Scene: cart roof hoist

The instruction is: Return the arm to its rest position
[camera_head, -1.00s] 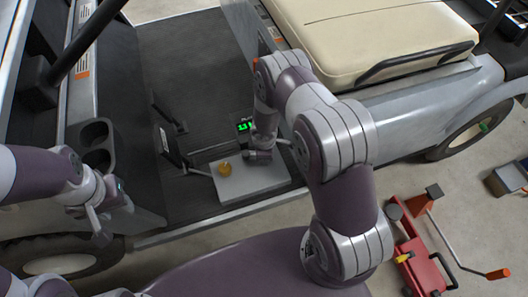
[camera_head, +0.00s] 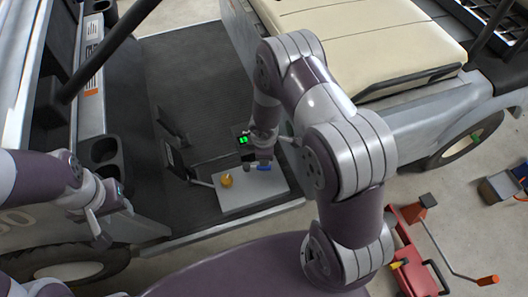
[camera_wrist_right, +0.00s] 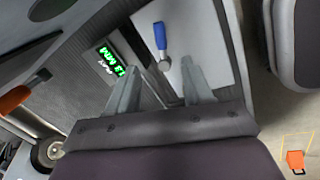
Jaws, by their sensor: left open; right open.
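My right arm reaches over the cart floor, and its gripper (camera_head: 262,156) is small and partly hidden by its own wrist in the head view. In the right wrist view the two fingers (camera_wrist_right: 160,88) stand apart with nothing between them. A blue-handled lever (camera_wrist_right: 160,38) lies just beyond the fingertips, apart from them; it also shows in the head view (camera_head: 264,167). My left gripper (camera_head: 100,232) is open and empty at the left, in front of the cart.
A green-lit display (camera_head: 243,140) stands behind the panel. The cart's cream seat (camera_head: 370,40) is close to my right arm. A dark roof post (camera_head: 110,45) crosses the upper left. A red device with a crank (camera_head: 415,258) stands on the floor at right.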

